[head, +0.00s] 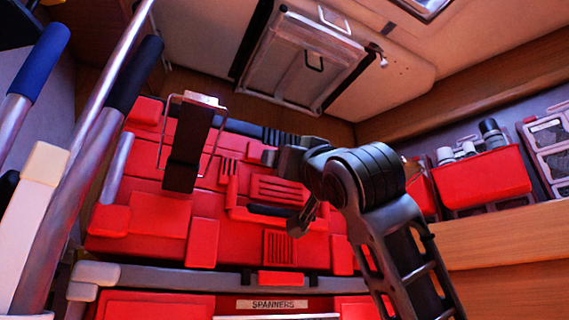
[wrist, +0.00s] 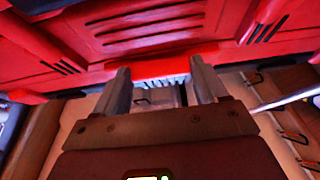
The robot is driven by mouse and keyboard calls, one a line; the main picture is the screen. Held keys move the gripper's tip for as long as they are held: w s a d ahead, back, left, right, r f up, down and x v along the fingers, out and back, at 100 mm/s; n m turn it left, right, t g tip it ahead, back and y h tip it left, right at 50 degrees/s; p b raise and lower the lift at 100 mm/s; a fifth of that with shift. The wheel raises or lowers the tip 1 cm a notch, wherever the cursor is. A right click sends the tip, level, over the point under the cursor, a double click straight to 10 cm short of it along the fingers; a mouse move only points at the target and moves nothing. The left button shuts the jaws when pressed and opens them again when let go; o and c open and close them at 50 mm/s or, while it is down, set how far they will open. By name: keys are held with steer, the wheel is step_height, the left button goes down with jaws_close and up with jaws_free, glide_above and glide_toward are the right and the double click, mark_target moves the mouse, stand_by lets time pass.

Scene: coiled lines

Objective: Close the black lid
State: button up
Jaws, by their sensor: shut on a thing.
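A large red panel (head: 160,215) with raised ribs and blocks leans in the middle of the head view. A dark strip (head: 250,131) runs along its upper edge. No clearly separate black lid stands out, and I cannot tell if this panel is its inner side. My gripper (wrist: 160,70) shows in the wrist view with its two grey fingers on either side of a red edge piece (wrist: 176,64), shut on it. A pale ribbed part (wrist: 160,82) shows just below this piece. In the head view my arm's dark end covers part of the panel, and the contact is hidden.
A dark upright block with a wire loop (head: 182,150) stands before the panel. A case front labelled SPANNERS (head: 272,304) lies below it. Long-handled tools (head: 85,190) crowd the left. A red bin (head: 484,178) sits on a right-hand shelf.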

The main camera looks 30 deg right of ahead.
steer(key=shift+a+f, duration=0.25)
steer(key=shift+f, duration=0.25)
steer(key=o, duration=1.2)
steer(key=shift+w, duration=0.1)
steer(key=o, duration=0.3)
steer(key=shift+d+r, duration=0.1)
steer(key=shift+r, duration=0.05)
steer(key=v, duration=0.8)
steer(key=shift+w, duration=0.1)
